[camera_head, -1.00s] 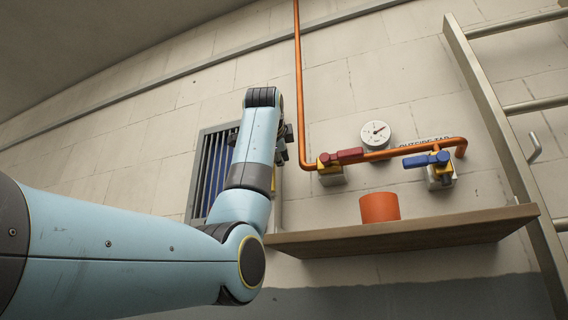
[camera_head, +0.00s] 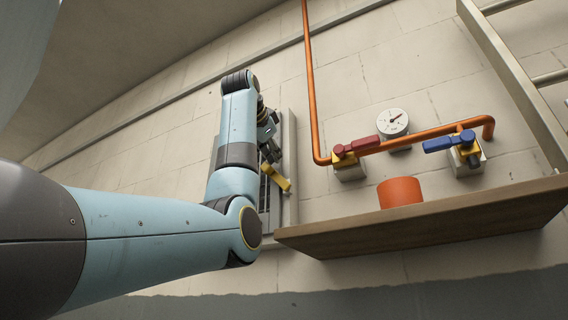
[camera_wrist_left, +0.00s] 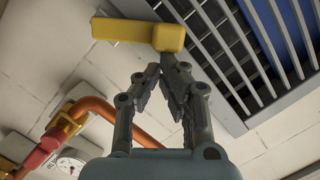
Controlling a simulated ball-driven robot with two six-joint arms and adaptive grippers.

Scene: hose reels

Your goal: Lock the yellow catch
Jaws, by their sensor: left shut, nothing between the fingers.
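The yellow catch (camera_head: 276,178) is on the grey slatted vent (camera_head: 292,205) on the wall, in the head view just below my left gripper (camera_head: 272,150). In the left wrist view the yellow catch (camera_wrist_left: 137,30) is a bar pointing left from a rounded hub, at the edge of the vent (camera_wrist_left: 262,50). My left gripper (camera_wrist_left: 160,70) is shut and empty, with its fingertips close to the hub. I cannot tell whether they touch it. My left arm hides part of the vent in the head view. My right gripper is not in view.
A wooden shelf (camera_head: 430,222) with an orange cup (camera_head: 400,192) stands to the right. Above it are an orange pipe (camera_head: 311,100), a red valve handle (camera_head: 362,144), a blue valve handle (camera_head: 449,142) and a gauge (camera_head: 393,122). A ladder (camera_head: 515,70) is at far right.

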